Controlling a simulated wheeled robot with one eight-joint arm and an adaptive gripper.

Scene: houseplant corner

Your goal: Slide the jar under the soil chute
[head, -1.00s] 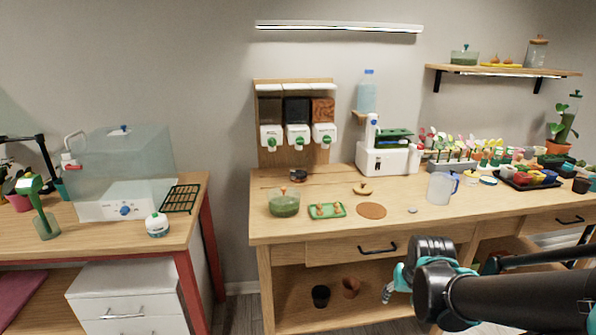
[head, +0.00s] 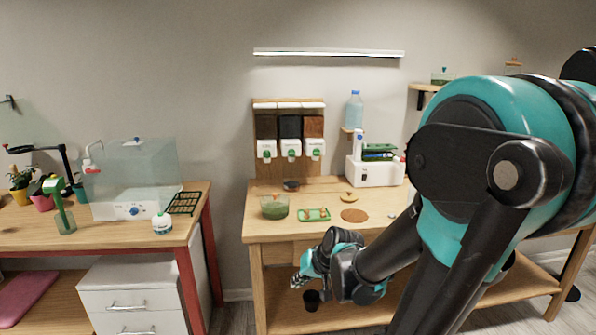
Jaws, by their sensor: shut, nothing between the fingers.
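A low glass jar (head: 274,208) with green contents and a small orange-brown piece on top stands upright near the front left of the wooden workbench (head: 330,230). Behind it is a dispenser board with three chutes below dark brown, black (head: 290,148) and reddish-brown fills; I cannot tell which is the soil chute. A small dark dish (head: 291,185) sits below the chutes. The jar stands in front of the board, not beneath it. My gripper (head: 297,282) is shut and empty, low in front of the bench, below the top's edge and apart from the jar.
A green tray (head: 314,215) and a round brown mat (head: 354,215) lie right of the jar. A white machine (head: 375,172) stands behind. My arm hides the bench's right part. Bench between jar and chutes looks mostly clear.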

